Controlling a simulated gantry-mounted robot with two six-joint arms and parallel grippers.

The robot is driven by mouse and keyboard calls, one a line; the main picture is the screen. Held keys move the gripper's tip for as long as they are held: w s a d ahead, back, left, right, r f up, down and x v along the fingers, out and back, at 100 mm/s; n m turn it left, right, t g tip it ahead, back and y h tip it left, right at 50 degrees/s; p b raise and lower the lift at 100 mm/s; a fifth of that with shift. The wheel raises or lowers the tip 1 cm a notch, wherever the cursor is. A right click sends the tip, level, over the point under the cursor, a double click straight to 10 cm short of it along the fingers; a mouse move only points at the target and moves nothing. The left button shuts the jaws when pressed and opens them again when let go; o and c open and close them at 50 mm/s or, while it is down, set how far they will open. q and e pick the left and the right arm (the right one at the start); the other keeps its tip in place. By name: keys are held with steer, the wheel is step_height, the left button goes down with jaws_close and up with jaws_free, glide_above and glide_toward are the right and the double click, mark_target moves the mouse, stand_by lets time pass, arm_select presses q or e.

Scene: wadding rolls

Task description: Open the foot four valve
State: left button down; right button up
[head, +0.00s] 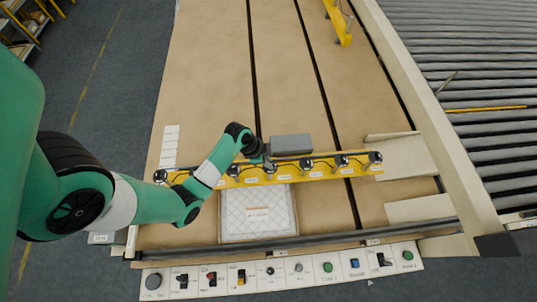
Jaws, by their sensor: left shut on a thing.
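A yellow bar (325,171) lies across the brown table with several black valves along it and small white labels under them, too small to read. My left gripper (268,161) reaches down to the bar near its middle and is shut on a valve (270,170) there. The gripper covers part of this valve, so how far its handle is turned cannot be told. Other valves stand to the right, among them one (306,163) beside it and one at the right end (375,158). My arm hides part of the bar's left side. My right gripper is not in view.
A grey box (291,144) stands just behind the bar by the gripper. A white quilted pad (258,213) lies in front of it. A row of switches and buttons (298,268) runs along the front edge. Rollers (480,110) lie at the right.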

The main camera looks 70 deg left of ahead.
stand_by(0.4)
arm_select(q)
steer(key=c, duration=0.8)
jaws_free()
steer(key=v, duration=1.1)
steer(key=shift+s+r, duration=0.15)
steer(key=shift+r, duration=0.1)
